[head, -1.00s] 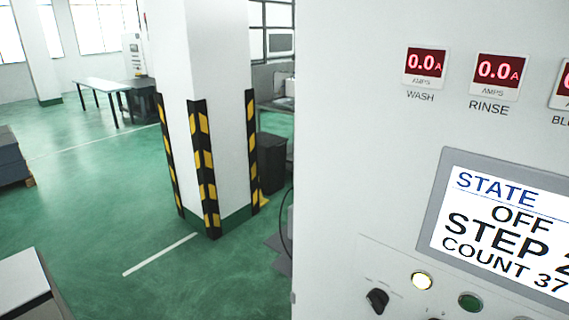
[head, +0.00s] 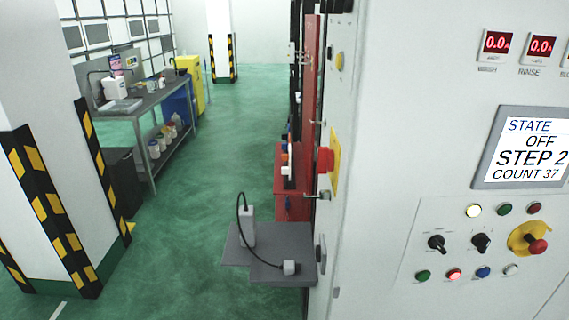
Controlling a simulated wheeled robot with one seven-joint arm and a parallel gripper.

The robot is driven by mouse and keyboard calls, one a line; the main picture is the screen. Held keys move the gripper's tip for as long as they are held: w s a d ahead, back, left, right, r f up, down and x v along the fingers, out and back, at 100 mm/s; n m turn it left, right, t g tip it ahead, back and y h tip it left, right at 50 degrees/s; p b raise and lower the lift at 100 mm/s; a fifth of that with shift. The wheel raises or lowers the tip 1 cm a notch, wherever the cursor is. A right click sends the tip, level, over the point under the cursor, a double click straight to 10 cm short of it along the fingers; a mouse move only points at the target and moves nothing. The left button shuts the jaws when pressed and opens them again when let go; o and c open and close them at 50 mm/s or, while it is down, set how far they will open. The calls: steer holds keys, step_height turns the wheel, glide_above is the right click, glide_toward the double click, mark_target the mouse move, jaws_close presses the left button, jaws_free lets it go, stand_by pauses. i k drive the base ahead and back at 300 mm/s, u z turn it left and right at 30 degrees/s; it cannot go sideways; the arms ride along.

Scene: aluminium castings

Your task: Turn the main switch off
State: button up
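A red rotary handle (head: 325,160) on a yellow plate (head: 335,165) sits on the side wall of the white cabinet, seen nearly edge-on; it looks like the main switch. Its turned position cannot be told from this angle. The cabinet's front display (head: 528,148) reads STATE OFF, STEP 2, COUNT 37. The amp meters (head: 497,43) read 0.0. My gripper is not in view.
The front panel has two black selector knobs (head: 437,243), a red emergency button (head: 537,246) on yellow, and several lamps. A grey shelf (head: 270,262) with a small device juts from the cabinet's side. A striped pillar (head: 50,200) stands left; green floor (head: 205,215) between is clear.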

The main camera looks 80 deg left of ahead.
mark_target(325, 158)
steer(key=u, duration=2.75)
steer(key=i, duration=0.5)
steer(key=u, duration=1.8)
steer(key=i, duration=2.5)
steer(key=z, duration=2.65)
